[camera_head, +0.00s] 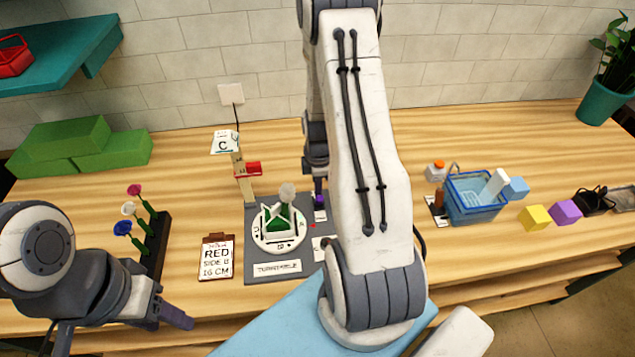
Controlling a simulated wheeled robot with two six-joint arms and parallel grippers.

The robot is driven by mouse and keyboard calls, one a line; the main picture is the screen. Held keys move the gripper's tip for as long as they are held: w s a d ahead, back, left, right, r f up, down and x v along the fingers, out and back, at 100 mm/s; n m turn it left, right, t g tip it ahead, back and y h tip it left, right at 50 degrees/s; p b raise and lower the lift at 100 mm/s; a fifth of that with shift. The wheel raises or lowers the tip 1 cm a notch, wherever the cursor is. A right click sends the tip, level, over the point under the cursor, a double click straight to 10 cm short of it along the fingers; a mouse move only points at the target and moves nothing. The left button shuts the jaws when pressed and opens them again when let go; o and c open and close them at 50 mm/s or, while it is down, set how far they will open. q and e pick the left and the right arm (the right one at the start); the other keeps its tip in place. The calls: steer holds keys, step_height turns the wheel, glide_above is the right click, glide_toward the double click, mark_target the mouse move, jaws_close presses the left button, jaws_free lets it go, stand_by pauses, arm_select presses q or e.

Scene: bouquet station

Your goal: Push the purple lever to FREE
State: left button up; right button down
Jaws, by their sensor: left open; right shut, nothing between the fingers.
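The purple lever (318,197) shows as a small purple piece at the right side of the grey turntable board (258,285). My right gripper (317,178) points down directly at the lever, its fingers shut with nothing between them. Whether it touches the lever is too small to tell. The lever's label is not readable, and my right arm hides the board's right part. A white dial with a green block and a pale flower head (287,193) stands on the board. My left gripper (178,317) is open and empty at the lower left, away from the board.
A clipboard (216,258) reading RED SIDE B 16 CM lies left of the board. A dark rack (153,245) holds three flowers. A post with a red piece (247,170) stands behind the board. A blue basket (470,205) and coloured cubes stand at the right.

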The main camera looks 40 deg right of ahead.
steer(key=shift+s+a+f+g, duration=0.2)
steer(key=shift+s+a+g, duration=0.15)
steer(key=shift+s, duration=0.3)
steer(key=shift+w+d+r+p, duration=0.15)
steer(key=shift+w+r+p, duration=0.1)
steer(key=shift+r+p, duration=0.25)
step_height(320, 180, up, 6)
steer(key=p, duration=0.4)
steer(key=shift+w+p, duration=0.2)
steer(key=shift+p, duration=0.2)
steer(key=shift+d, duration=0.1)
